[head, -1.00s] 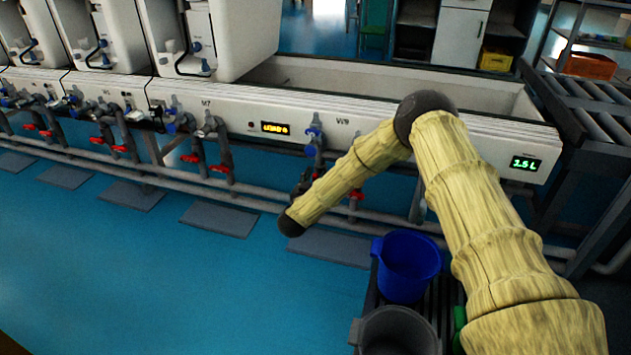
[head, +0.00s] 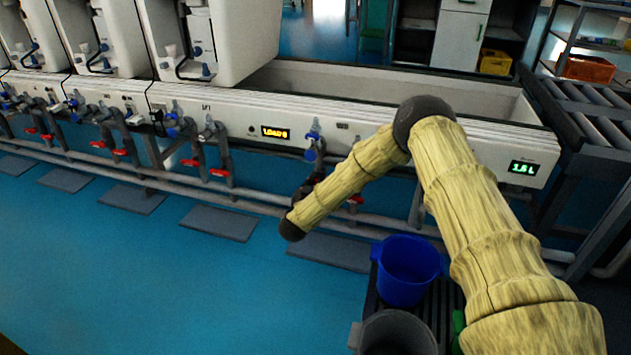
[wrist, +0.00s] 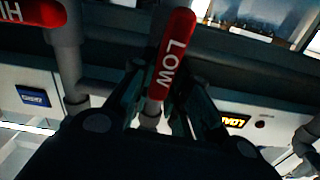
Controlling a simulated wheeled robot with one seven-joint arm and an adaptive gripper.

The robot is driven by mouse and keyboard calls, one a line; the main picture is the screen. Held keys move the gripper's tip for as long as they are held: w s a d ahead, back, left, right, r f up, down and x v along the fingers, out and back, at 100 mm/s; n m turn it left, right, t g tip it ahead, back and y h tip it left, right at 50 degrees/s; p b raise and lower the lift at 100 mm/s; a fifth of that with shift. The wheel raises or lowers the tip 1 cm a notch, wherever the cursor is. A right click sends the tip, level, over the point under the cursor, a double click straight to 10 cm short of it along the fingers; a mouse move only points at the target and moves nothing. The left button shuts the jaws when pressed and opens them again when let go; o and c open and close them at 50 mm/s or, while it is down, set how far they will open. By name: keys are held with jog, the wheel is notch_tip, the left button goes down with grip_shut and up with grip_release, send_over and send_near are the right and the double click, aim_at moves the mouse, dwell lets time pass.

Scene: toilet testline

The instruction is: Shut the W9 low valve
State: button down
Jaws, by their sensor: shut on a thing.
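The W9 low valve's red lever, marked LOW (wrist: 174,48), points away from me in the wrist view, on a grey pipe. My gripper (wrist: 162,88) is shut on the lever, with one dark finger on each side of it. A second red lever with partly readable letters (wrist: 30,12), likely HIGH, lies sideways at the upper left, apart from the fingers. In the head view, my arm hides the low lever and most of my gripper. A red lever (head: 355,200) shows just right of my forearm, below the W9 panel (head: 342,126).
A lit yellow display (head: 275,133) is left of the W9 pipes. More red-levered valves (head: 220,172) line the pipes at left. A blue bucket (head: 408,272) and a grey bucket (head: 395,335) stand below my arm. The blue floor (head: 150,270) at left is clear.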

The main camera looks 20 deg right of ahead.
jog(key=m+p, duration=0.3)
jog(key=m, duration=0.1)
jog(key=shift+s+d, duration=0.25)
jog(key=shift+d, duration=0.15)
jog(key=shift+s+d+f+m+p, duration=0.2)
jog(key=shift+f+m+p, duration=0.3)
jog(key=shift+m, duration=1.65)
jog(key=shift+s+d+f+m+p, duration=0.15)
jog(key=shift+f+m+p, duration=0.35)
jog(key=shift+m, duration=1.6)
jog(key=shift+s+d+f+m+p, duration=0.1)
jog(key=shift+d+f+m+p, duration=0.4)
jog(key=shift+m, duration=1.65)
jog(key=shift+a+r, duration=0.15)
jog(key=shift+a, duration=0.1)
jog(key=c, duration=1.4)
grip_release()
jog(key=shift+o, duration=0.2)
jog(key=shift+a, duration=0.1)
